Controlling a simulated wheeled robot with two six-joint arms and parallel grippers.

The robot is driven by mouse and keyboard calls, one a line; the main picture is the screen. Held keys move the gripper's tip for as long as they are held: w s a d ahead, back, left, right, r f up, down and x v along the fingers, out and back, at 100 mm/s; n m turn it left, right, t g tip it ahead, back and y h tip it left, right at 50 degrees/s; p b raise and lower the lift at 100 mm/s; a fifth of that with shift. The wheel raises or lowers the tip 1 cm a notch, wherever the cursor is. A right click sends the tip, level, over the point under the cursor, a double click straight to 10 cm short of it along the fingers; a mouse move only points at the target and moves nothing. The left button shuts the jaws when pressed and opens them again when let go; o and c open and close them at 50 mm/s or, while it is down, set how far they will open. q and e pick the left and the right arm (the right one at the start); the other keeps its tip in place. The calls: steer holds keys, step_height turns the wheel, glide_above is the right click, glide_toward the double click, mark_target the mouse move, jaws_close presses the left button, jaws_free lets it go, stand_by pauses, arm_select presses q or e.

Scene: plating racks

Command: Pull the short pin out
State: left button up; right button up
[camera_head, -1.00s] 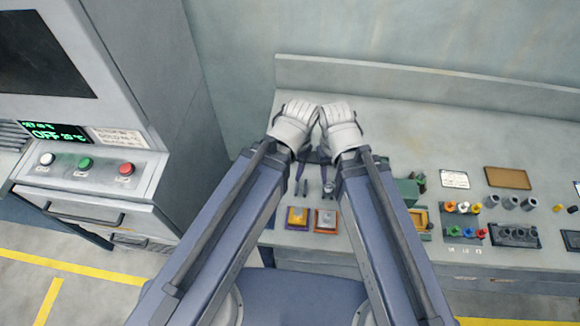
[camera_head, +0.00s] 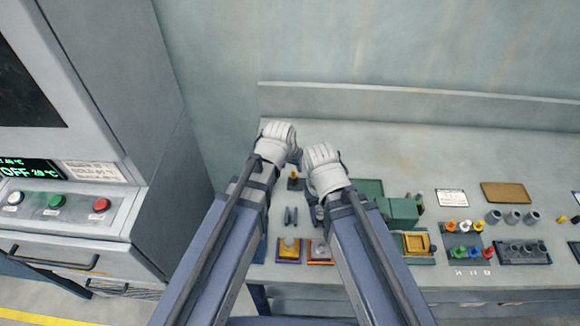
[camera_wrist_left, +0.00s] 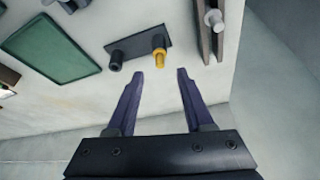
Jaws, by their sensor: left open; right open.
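In the left wrist view a dark plate (camera_wrist_left: 140,44) on the bench carries a yellow pin (camera_wrist_left: 159,50) and a black pin (camera_wrist_left: 116,60). I cannot tell which is shorter. The yellow pin also shows in the head view (camera_head: 294,174), between my wrists. My left gripper (camera_wrist_left: 155,74) is open and empty, its fingertips just short of the yellow pin, apart from it in the picture. In the head view my left gripper (camera_head: 278,143) is a white wrist with its fingers hidden. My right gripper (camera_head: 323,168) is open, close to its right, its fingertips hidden.
A rail with a grey pin (camera_wrist_left: 213,20) stands right of the plate in the wrist view; a green mat (camera_wrist_left: 50,47) lies left. In the head view, a green block (camera_head: 403,212), brown board (camera_head: 506,193) and coloured pegs lie right. The bench's back strip is clear.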

mark_target(294, 171)
arm_select(q)
steer(key=b+x, duration=0.4)
steer(key=x, duration=0.1)
steer(key=shift+w+f+b, duration=0.1)
steer(key=shift+f+b, duration=0.2)
steer(key=shift+f, duration=0.1)
arm_select(e)
step_height(294, 171, down, 6)
steer(key=shift+r, duration=0.25)
steer(key=shift+r, duration=0.1)
arm_select(q)
jaws_close()
steer(key=shift+r, duration=0.1)
steer(key=shift+d+r+n+y+p, duration=0.2)
steer(key=shift+n+y+p, duration=0.25)
steer(key=shift+n, duration=0.75)
arm_select(e)
steer(key=shift+r, duration=0.25)
arm_select(q)
steer(key=shift+n+y, duration=0.25)
steer(key=shift+n, duration=0.25)
